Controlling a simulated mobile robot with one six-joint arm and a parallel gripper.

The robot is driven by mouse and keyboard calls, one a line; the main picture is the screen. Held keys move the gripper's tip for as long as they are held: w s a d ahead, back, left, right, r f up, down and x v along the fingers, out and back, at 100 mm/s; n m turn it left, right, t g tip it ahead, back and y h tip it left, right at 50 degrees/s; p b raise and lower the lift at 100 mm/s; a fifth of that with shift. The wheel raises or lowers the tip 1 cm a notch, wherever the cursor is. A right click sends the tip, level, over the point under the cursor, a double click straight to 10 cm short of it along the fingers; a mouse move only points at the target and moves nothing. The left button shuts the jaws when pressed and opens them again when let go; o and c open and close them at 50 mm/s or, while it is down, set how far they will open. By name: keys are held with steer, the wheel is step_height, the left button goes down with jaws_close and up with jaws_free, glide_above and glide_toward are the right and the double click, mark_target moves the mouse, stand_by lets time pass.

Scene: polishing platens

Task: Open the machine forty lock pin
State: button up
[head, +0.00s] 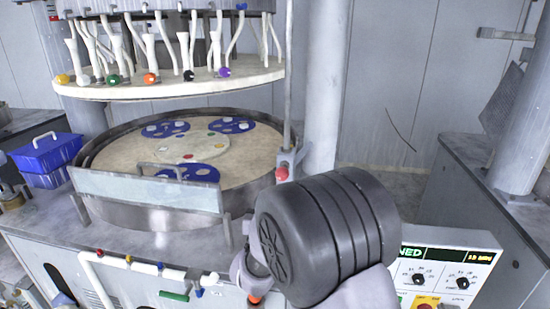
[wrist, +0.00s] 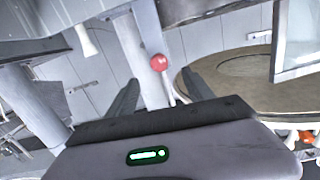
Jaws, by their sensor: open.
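The lock pin shows as a red ball knob (head: 281,174) on a bracket at the foot of a thin upright rod, at the right rim of the round polishing tub. In the wrist view the red knob (wrist: 158,62) sits on a pale stem beside a grey column. My gripper (wrist: 158,92) is open and empty, its two dark fingers spread left and right of the knob in the picture. The knob appears beyond the fingertips; contact is not visible. In the head view my dark arm link hides the gripper's fingers.
The round tub (head: 150,215) holds blue carriers and has a clear guard (head: 148,190) in front. An upper plate (head: 170,88) with hoses hangs above it. A grey column (head: 323,90) stands close behind the knob. A control panel (head: 450,268) is at lower right.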

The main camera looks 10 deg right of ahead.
mark_target(283, 171)
steer(key=shift+h, duration=0.4)
steer(key=x, duration=1.7)
steer(key=shift+w, duration=0.25)
jaws_close()
